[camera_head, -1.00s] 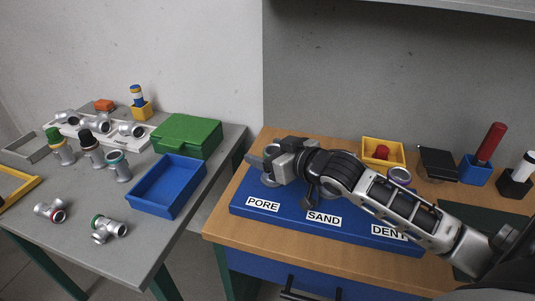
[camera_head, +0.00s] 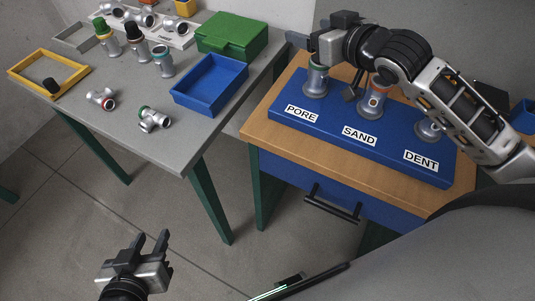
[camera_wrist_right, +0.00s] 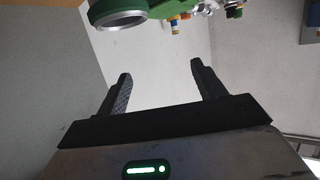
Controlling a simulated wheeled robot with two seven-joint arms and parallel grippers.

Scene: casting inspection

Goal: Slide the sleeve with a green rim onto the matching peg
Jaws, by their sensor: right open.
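A silver sleeve with a green rim (camera_head: 315,82) stands upright at the PORE place of the blue board (camera_head: 345,137). A green rim (camera_wrist_right: 120,18) shows close up at the top of the right wrist view. Any peg inside is hidden. My right gripper (camera_head: 300,45) is beside and just above its top; its fingers are apart and empty in the right wrist view (camera_wrist_right: 160,85). Another silver casting with a green rim (camera_head: 154,120) lies on its side on the grey table. My left gripper (camera_head: 149,243) is open and empty, low over the floor.
The grey table (camera_head: 205,125) holds a blue tray (camera_head: 210,98), a green box (camera_head: 232,50), a yellow frame (camera_head: 78,75) and several castings. A gap separates the tables.

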